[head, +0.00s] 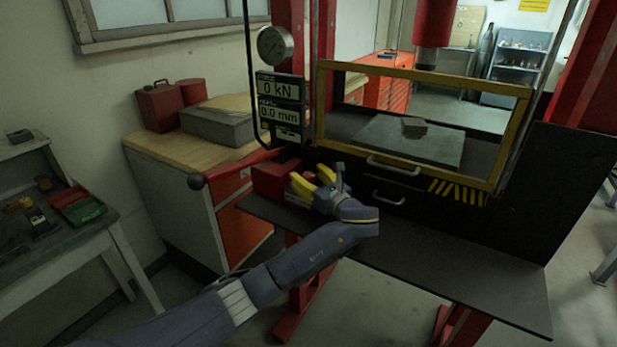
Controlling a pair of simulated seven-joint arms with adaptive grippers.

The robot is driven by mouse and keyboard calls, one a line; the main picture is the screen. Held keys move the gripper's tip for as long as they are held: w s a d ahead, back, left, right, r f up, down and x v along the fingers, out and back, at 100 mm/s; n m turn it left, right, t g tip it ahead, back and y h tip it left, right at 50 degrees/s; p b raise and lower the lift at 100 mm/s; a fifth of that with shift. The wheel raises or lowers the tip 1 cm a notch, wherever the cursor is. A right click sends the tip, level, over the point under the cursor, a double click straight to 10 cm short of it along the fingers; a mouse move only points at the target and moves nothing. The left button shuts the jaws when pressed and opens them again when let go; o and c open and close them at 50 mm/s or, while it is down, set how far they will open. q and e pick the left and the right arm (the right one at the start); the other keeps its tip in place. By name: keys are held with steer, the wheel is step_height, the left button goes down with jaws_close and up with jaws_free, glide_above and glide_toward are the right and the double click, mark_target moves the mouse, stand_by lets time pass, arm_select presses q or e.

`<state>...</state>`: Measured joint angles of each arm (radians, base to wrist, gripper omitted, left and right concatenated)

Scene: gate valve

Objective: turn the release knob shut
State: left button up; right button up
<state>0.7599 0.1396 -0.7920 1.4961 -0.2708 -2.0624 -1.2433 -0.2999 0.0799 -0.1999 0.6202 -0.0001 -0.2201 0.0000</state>
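My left gripper (308,174) reaches in from the lower left. Its two yellow fingers are spread apart, with a gap between them, and point away toward the red pump block (270,178) at the press's left foot. I cannot make out the release knob; the gripper may be hiding it. I cannot tell whether the fingers touch anything. My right gripper is not in view.
A red pump lever with a dark ball end (196,181) sticks out left of the block. A dark shelf (450,270) runs in front of the press. A yellow-framed guard (420,76) stands behind. The gauge (275,44) sits above displays reading 0 kN and 0.0 mm.

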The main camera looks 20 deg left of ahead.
arm_select(q)
steer(key=c, duration=1.2)
steer(key=shift+c, duration=0.2)
steer(key=shift+m+t+h, duration=0.3)
steer(key=shift+t, duration=0.1)
steer(key=m+t+h, duration=0.3)
steer(key=m+h, duration=0.1)
steer(key=h, duration=0.1)
steer(key=shift+a+t+h, duration=0.1)
steer(key=shift+t+h, duration=0.2)
steer(key=shift+t, duration=0.1)
steer(key=m+h, duration=0.2)
steer(key=m+t+h, duration=0.1)
steer(key=m+h, duration=0.1)
steer(key=h, duration=0.1)
steer(key=shift+t+h, duration=0.3)
steer(key=m+h, duration=0.4)
steer(key=h, duration=0.1)
steer(key=shift+r+h, duration=0.1)
steer(key=shift+h, duration=0.3)
steer(key=shift+m+g+h, duration=0.8)
steer(key=shift+m+h, duration=0.3)
steer(key=shift+h, duration=0.6)
steer(key=shift+r+h, duration=0.15)
steer(key=shift+h, duration=0.25)
